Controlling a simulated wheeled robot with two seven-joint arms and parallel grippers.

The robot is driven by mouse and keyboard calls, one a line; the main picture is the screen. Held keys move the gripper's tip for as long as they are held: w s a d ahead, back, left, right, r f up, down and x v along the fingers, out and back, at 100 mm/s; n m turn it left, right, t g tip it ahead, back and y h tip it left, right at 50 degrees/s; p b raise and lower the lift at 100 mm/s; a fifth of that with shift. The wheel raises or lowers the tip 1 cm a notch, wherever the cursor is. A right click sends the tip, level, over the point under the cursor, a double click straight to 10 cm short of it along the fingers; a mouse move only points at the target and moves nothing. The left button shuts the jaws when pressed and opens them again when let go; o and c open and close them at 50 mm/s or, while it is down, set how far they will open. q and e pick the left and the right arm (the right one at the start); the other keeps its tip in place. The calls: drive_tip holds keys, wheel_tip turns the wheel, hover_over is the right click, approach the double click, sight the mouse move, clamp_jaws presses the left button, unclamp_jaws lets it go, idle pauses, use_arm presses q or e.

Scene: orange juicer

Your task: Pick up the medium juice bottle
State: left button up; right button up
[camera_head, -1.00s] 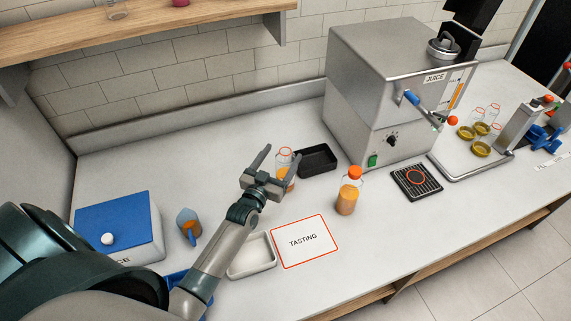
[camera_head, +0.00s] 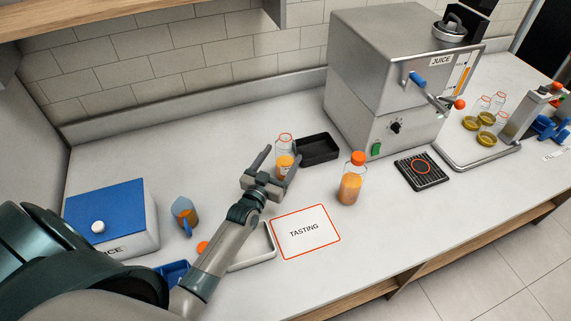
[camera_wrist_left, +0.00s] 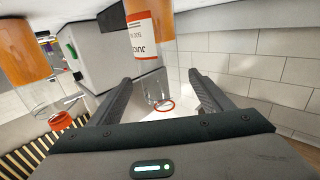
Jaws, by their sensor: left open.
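An open clear bottle of orange juice with a red rim (camera_head: 284,141) stands on the counter just beyond my left gripper (camera_head: 276,164). In the left wrist view, which is upside down, this bottle (camera_wrist_left: 148,22) with its white and red label lies between the spread fingers of the left gripper (camera_wrist_left: 160,78). The fingers are open, and I cannot tell whether they touch it. A second juice bottle with an orange cap (camera_head: 350,184) stands to the right, also seen in the left wrist view (camera_wrist_left: 22,50). Neither bottle's size label is readable in the head view. My right gripper is not in view.
A black tray (camera_head: 318,160) is right behind the open bottle. The steel juicer (camera_head: 385,85) stands behind the capped bottle. A TASTING card (camera_head: 284,249), a white tray (camera_head: 268,262), a small jug (camera_head: 184,212) and a blue-lidded box (camera_head: 110,203) are nearer.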

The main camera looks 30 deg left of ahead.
use_arm(q)
wheel_tip(320, 180, down, 2)
drive_tip(key=shift+f+b, duration=0.1)
drive_tip(key=shift+b, duration=0.5)
drive_tip(key=shift+w+r, duration=0.25)
drive_tip(key=shift+w, duration=0.4)
drive_tip(key=shift+w, duration=0.1)
drive_tip(key=w+b, duration=0.3)
drive_tip(key=w, duration=0.3)
drive_tip(key=shift+a, duration=0.25)
drive_tip(key=shift+c, duration=0.6)
